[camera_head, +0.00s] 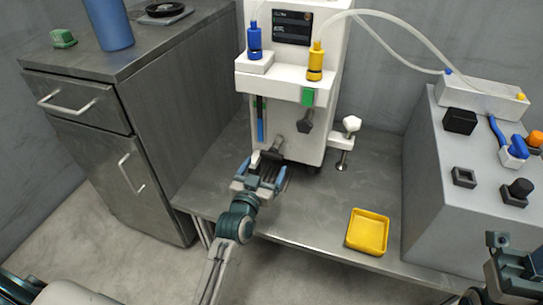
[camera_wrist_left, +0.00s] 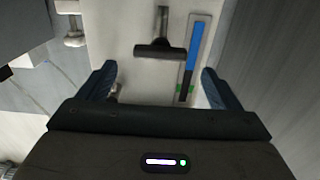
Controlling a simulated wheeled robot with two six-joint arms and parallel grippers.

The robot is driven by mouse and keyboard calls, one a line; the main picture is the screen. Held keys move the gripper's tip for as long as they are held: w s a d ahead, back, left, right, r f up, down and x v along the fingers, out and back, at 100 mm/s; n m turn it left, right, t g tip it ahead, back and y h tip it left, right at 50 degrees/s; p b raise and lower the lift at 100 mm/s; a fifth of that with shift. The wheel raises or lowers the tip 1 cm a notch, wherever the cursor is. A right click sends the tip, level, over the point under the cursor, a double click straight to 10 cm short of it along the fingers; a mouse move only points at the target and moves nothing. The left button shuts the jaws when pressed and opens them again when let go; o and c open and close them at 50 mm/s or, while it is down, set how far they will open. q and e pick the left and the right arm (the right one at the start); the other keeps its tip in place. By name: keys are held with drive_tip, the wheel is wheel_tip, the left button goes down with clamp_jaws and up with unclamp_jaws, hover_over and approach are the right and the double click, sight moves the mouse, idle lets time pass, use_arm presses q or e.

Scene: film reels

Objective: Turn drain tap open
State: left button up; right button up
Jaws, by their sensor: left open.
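A white machine (camera_head: 310,75) stands on the metal bench. Low on its front is a dark T-shaped tap handle (camera_head: 272,155), which I take as the drain tap. In the left wrist view the handle (camera_wrist_left: 160,50) lies ahead, between the lines of my fingers, with its crossbar roughly level across the picture. My left gripper (camera_head: 264,172) is open in front of it; its blue fingers (camera_wrist_left: 160,85) stand apart with nothing between their tips. My right gripper (camera_head: 510,262) shows partly at the lower right; its jaws are unclear.
A blue level strip (camera_wrist_left: 192,55) is beside the handle. A dark lever (camera_head: 305,121) hangs under a green block. A white clamp knob (camera_head: 350,125) stands right of the machine. A yellow tray (camera_head: 367,232) lies on the bench (camera_head: 300,215). A grey control box (camera_head: 470,190) stands at right.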

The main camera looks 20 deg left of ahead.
sight(270, 156)
use_arm(q)
drive_tip(key=w+b, duration=0.1)
drive_tip(key=w, duration=0.5)
drive_tip(key=shift+w+d, duration=0.1)
drive_tip(key=shift+w, duration=0.2)
drive_tip(key=c, duration=1)
